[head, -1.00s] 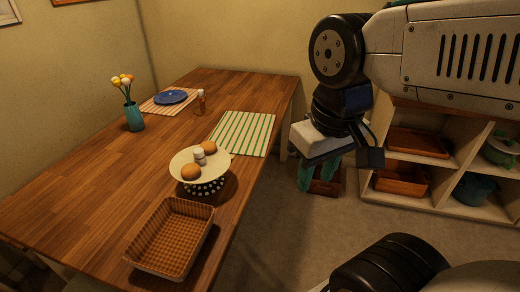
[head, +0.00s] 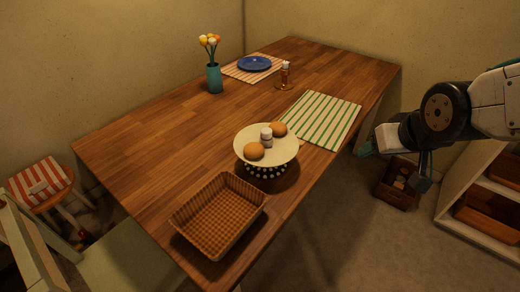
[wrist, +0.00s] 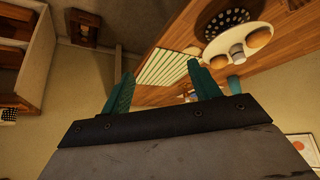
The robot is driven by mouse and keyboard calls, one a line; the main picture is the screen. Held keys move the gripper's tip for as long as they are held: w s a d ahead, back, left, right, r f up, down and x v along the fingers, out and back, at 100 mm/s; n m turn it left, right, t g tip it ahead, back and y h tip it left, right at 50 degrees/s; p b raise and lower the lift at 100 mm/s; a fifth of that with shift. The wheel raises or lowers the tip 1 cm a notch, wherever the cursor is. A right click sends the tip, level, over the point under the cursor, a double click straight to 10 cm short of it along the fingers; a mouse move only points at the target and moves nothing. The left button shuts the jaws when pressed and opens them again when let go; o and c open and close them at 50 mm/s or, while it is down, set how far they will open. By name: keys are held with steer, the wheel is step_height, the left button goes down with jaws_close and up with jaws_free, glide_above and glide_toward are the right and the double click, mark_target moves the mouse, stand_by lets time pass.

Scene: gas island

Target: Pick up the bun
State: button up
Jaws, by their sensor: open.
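Two round brown buns sit on a cream cake stand (head: 280,158) with a dark, white-dotted base on the wooden table. The front bun (head: 254,151) is at the left of the plate, and the back bun (head: 278,129) is behind it to the right. A small white-topped shaker (head: 266,138) stands between them. In the wrist view the stand is at the upper right, with one bun (wrist: 259,36) clear and another (wrist: 214,28) beside the shaker. My gripper (wrist: 163,90) has its teal fingers apart and empty. It is off the table's right side, away from the buns.
A woven basket (head: 219,214) stands in front of the cake stand near the table's edge. A green-striped placemat (head: 320,119), an amber bottle (head: 285,76), a blue plate (head: 255,64) and a teal flower vase (head: 214,79) are farther back. Shelves (head: 485,205) stand at the right.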

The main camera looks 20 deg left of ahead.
steer(key=w+a+f+n+t+y, duration=0.1)
steer(key=w+a+f+n+y, duration=0.1)
steer(key=a+f, duration=0.35)
steer(key=w+a+f+n+t+y, duration=0.1)
steer(key=w+a+f, duration=0.1)
steer(key=a, duration=0.7)
steer(key=n+y, duration=0.2)
steer(key=y, duration=0.2)
glide_toward(257, 153)
steer(key=w+a+f, duration=0.1)
steer(key=f, duration=0.1)
steer(key=shift+t, duration=0.4)
steer(key=x, duration=0.7)
steer(key=shift+w+a+r, duration=0.1)
steer(key=shift+a+r, duration=0.15)
steer(key=shift+a, duration=0.2)
steer(key=shift+w+a+f, duration=0.1)
steer(key=shift+w+a, duration=0.1)
steer(key=c, duration=0.6)
